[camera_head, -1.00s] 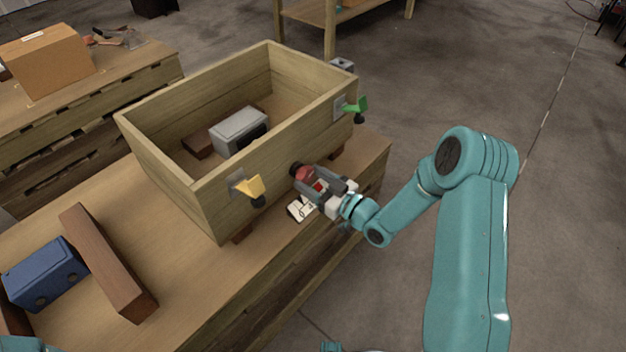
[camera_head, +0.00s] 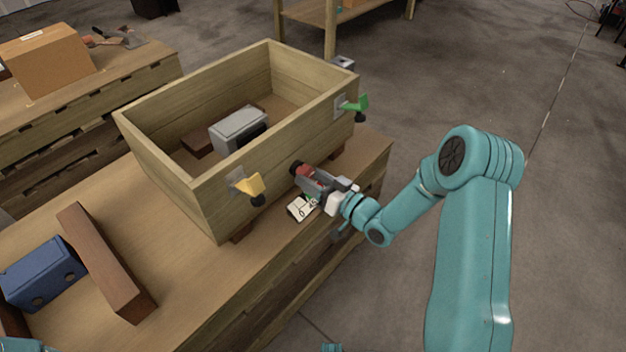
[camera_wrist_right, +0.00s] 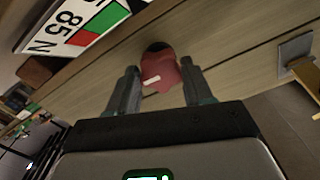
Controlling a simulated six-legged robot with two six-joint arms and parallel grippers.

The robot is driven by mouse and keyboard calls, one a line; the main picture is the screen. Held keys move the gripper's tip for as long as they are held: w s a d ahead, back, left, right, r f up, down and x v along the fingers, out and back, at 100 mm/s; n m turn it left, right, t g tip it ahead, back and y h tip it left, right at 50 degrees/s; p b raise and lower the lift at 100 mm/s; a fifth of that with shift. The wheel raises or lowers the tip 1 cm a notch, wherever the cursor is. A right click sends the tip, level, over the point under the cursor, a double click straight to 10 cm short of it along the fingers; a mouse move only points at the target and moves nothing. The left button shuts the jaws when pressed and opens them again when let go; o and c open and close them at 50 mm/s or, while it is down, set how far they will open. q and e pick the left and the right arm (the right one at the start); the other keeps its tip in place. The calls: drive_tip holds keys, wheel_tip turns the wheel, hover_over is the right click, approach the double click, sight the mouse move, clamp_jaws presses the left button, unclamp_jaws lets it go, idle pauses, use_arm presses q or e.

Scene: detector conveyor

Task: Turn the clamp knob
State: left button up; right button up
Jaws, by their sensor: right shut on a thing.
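The clamp knob (camera_wrist_right: 163,72) is red with a white mark on its side and a black end piece. It projects from the long side of the wooden crate (camera_head: 215,204). In the head view the knob (camera_head: 304,172) is mostly hidden by my right gripper (camera_head: 309,176). In the right wrist view my right gripper (camera_wrist_right: 161,84) has one finger on each side of the knob and is shut on it. My left gripper is out of view; only a sliver of teal arm shows at the bottom left.
A white card (camera_head: 297,209) lies below the knob; its "85 N" print shows in the wrist view. A yellow latch (camera_head: 246,187) and a green latch (camera_head: 356,105) flank the knob. A grey box (camera_head: 238,129) sits inside the crate. A brown block (camera_head: 105,262) and blue box (camera_head: 42,273) lie left.

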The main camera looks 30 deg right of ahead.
drive_tip(key=shift+m, duration=0.6)
drive_tip(key=o, duration=1)
drive_tip(key=shift+o, duration=0.2)
drive_tip(key=p+v, duration=0.1)
drive_tip(key=v, duration=1.5)
drive_tip(key=shift+s, duration=0.2)
